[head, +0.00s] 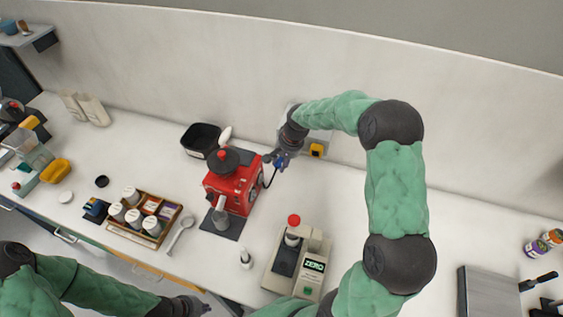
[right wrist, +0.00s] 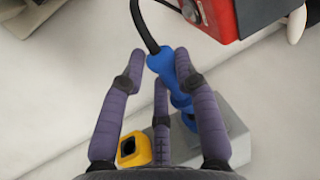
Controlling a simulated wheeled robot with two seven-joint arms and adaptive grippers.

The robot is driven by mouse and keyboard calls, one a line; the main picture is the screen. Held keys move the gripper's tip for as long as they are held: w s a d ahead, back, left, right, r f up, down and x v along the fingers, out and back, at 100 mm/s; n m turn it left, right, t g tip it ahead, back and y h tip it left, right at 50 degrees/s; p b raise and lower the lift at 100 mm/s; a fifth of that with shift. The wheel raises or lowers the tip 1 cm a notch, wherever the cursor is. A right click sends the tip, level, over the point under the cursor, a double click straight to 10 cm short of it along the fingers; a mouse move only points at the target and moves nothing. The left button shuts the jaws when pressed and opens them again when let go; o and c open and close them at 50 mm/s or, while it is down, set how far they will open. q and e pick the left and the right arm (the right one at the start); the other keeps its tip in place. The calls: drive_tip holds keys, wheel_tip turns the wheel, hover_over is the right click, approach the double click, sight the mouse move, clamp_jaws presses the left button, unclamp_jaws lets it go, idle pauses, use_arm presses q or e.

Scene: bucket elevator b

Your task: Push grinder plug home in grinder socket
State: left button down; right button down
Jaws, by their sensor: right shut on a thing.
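The blue grinder plug (right wrist: 164,64) hangs on a black cable (right wrist: 142,25) that runs to the red grinder (head: 233,184). My right gripper (head: 283,157) is shut on the plug, which also shows in the head view (head: 282,162). In the right wrist view the fingers (right wrist: 158,88) lie around it. The plug's far end points towards a grey socket box (right wrist: 237,138) by the wall. Fingers hide that end, so I cannot tell how far it sits in the socket. My left gripper (head: 192,304) is at the bottom edge, its jaws unclear.
A yellow-framed block (head: 316,150) stands beside the grey box. A black bin (head: 201,138) is behind the grinder. A scale (head: 297,262) marked ZERO stands in front. A wooden tray of jars (head: 145,215) lies left. The counter between grinder and scale is mostly clear.

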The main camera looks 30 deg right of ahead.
drive_tip(key=shift+w+d, duration=1.2)
drive_tip(key=shift+d, duration=0.15)
idle(0.7)
drive_tip(key=c, duration=0.8)
unclamp_jaws()
drive_tip(key=shift+c, duration=0.2)
drive_tip(key=v, duration=1.2)
